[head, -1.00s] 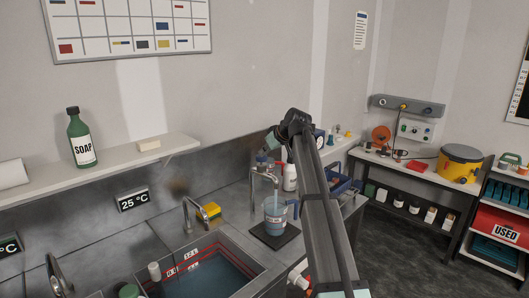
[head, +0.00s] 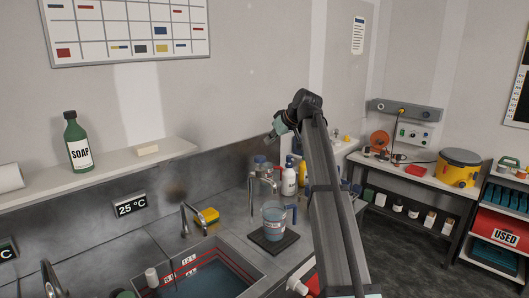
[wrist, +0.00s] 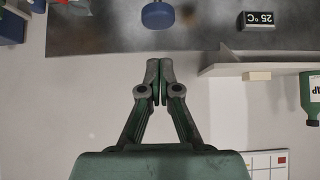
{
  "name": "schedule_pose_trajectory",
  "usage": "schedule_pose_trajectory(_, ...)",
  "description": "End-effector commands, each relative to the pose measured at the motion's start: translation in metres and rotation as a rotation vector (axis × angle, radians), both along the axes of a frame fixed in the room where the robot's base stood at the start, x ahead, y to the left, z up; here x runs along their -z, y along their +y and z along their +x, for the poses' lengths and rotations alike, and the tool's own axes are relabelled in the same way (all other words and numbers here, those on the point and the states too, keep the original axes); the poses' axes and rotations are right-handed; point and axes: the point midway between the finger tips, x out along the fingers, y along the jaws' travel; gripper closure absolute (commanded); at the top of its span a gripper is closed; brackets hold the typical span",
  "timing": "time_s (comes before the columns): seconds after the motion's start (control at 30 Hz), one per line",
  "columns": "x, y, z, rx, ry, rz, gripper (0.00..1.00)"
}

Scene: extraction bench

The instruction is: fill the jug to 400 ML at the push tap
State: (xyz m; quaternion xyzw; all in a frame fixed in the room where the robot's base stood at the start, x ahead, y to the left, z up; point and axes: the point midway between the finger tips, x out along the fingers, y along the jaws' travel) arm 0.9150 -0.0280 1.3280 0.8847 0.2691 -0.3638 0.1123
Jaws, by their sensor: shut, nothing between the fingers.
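The clear jug (head: 273,222) with a blue handle stands upright on a dark square pad (head: 274,243) beside the sink. Bluish liquid shows in it; its level against the marks is too small to read. The metal tap (head: 262,184) has its spout over the jug and a blue-grey knob (head: 260,159) on top. A round blue knob (wrist: 158,15), likely the same one, shows in the wrist view beyond my fingertips. My gripper (head: 272,137) is above the tap, apart from it. In the wrist view my gripper (wrist: 160,64) is shut and empty.
A white bottle (head: 289,178) and a yellow one (head: 302,172) stand behind the jug. A water-filled sink (head: 205,272), a second tap (head: 187,218) and a yellow sponge (head: 207,216) are to the left. A shelf (head: 105,164) holds soap (head: 77,142). The air around my gripper is clear.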

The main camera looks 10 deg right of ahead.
Motion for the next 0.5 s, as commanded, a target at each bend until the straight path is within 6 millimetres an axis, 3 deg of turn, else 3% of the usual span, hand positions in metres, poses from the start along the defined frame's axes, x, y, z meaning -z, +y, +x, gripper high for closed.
schedule_pose_trajectory(0.2,-0.023,-0.013,-0.019,0.0,-0.002,0.002,1.0)
schedule_pose_trajectory(0.5,-0.034,-0.018,-0.026,0.0,-0.002,0.002,1.0)
